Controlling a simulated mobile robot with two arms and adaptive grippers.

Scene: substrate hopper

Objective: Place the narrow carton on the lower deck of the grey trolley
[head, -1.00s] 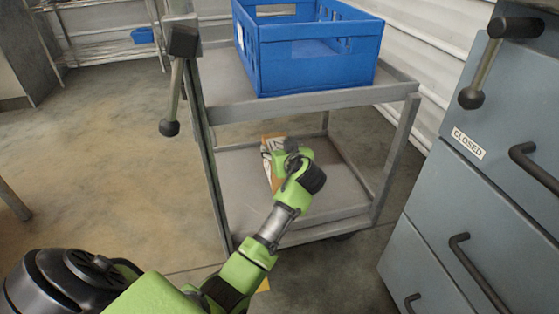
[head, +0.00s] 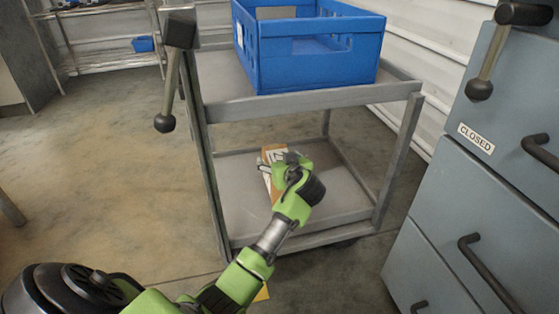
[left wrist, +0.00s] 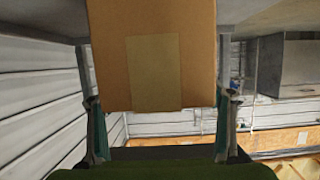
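The narrow carton (head: 272,178), brown with a white label, stands on the lower deck (head: 236,186) of the grey trolley (head: 310,101), partly behind my left gripper (head: 273,165). In the left wrist view the carton's brown face (left wrist: 203,60), with a paler tape patch, lies between the two fingers (left wrist: 160,110). The fingers spread outward at their tips, with a narrow gap at the right one. The left gripper looks open around the carton. Any light touch is hard to see. My right gripper is not in view.
A blue crate (head: 317,67) sits on the trolley's upper deck, above my left gripper. Grey-blue drawers (head: 450,210) with dark handles stand close at the right. The lower deck is bare to the carton's left, and open floor (head: 110,170) lies left of the trolley.

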